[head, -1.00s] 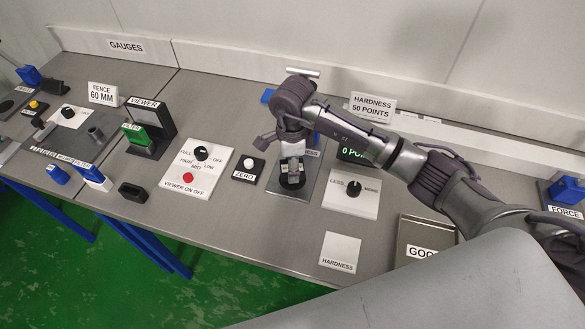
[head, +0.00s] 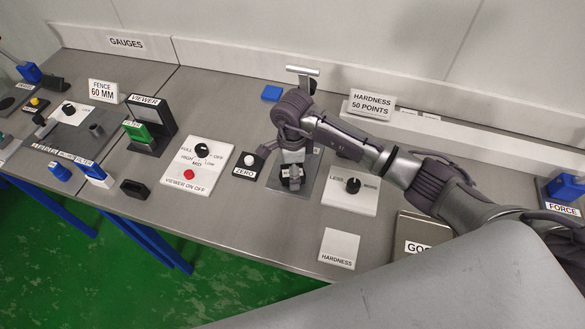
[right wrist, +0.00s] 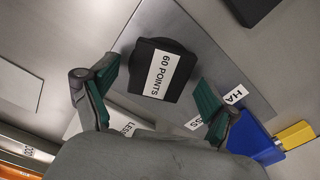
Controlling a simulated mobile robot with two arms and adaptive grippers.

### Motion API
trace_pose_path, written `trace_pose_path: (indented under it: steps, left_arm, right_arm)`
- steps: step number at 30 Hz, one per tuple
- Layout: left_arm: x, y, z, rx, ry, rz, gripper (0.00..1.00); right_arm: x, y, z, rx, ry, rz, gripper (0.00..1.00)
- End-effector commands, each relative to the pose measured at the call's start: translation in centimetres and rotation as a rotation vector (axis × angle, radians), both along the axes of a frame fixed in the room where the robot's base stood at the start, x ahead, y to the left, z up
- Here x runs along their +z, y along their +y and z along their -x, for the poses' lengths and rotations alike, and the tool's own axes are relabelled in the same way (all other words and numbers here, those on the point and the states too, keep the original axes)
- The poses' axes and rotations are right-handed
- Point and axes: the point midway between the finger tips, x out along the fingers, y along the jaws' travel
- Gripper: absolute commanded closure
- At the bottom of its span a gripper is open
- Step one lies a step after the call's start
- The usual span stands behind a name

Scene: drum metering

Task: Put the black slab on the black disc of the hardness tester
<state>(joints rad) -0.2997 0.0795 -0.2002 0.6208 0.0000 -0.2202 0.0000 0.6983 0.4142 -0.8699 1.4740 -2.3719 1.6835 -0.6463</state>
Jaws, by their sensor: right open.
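The black slab (right wrist: 175,84), with a white "60 POINTS" label, lies between my right gripper's fingers in the right wrist view. It appears to rest on the black disc, whose rounded dark edge shows just past the slab's far side; most of the disc is hidden. Both stand on the hardness tester's grey plate (right wrist: 222,62), which also shows in the head view (head: 309,172). My right gripper (right wrist: 155,76) is open, with a teal-padded finger on each side and gaps to the slab. In the head view my right gripper (head: 291,172) is over the plate and largely covers the slab. My left gripper is not in view.
A "LESS/MORE" dial panel (head: 350,197) is right of the tester and a "ZERO" button (head: 249,161) left of it. A white "HARDNESS" card (head: 339,248) lies in front. A "HARDNESS 50 POINTS" sign (head: 372,104) stands behind. The "GOOD" tray (head: 412,228) is partly hidden by my arm.

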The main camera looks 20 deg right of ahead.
Motion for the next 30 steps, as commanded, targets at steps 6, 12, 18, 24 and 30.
trace_pose_path:
  steps: [6, 12, 18, 24, 30]
  left_arm:
    - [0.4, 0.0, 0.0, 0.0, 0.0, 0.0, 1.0]
    - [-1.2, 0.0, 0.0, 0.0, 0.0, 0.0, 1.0]
    - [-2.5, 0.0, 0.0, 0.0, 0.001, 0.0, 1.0]
    - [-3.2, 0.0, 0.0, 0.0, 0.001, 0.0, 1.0]
    - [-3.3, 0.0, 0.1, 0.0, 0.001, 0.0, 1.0]
  right_arm:
    - [0.6, 0.0, -0.1, -0.001, -0.002, -0.001, 0.13]
    - [3.8, -0.1, -0.2, 0.001, -0.007, 0.0, 0.13]
    - [8.2, -0.1, -0.2, 0.0, -0.007, 0.001, 0.13]
    - [11.3, 0.0, -0.1, 0.0, -0.002, -0.001, 0.13]
    - [12.3, 0.0, 0.0, 0.0, 0.001, 0.001, 0.13]
